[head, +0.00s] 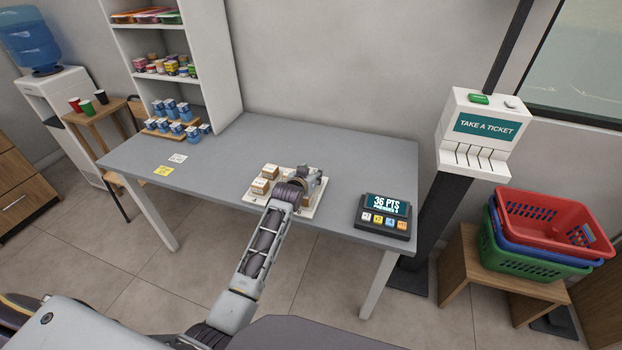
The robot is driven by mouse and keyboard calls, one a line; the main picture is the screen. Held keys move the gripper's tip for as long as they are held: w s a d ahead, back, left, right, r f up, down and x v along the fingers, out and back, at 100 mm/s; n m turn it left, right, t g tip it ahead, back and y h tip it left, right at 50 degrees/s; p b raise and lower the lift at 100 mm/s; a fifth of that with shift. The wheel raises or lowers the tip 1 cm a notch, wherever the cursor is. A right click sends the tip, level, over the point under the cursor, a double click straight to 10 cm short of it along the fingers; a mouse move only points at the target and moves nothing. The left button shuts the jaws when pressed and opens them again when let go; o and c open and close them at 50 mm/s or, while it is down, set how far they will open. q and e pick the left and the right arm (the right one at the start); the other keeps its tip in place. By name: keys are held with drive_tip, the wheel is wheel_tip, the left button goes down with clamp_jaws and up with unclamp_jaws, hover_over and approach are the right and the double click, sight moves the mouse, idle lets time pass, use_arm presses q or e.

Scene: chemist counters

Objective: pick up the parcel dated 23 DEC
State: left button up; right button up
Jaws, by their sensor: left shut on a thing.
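Small cream parcels stand on a pale tray (257,199) on the grey table. One parcel (270,171) is at the tray's back left and another parcel (260,186) is just in front of it. Their date labels are too small to read. My left gripper (314,181) is low over the right part of the tray and shut on a parcel. The gripper and wrist hide most of that parcel and part of the tray, so I cannot tell its date or whether it is lifted. My right gripper is out of view.
A points display (386,214) stands to the right on the grey table (215,185). A ticket machine (480,130) and stacked baskets (548,225) stand farther right. The table's back middle is clear.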

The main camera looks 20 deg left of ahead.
use_arm(q)
wheel_tip(320, 180, up, 6)
drive_tip(key=shift+r, duration=0.7)
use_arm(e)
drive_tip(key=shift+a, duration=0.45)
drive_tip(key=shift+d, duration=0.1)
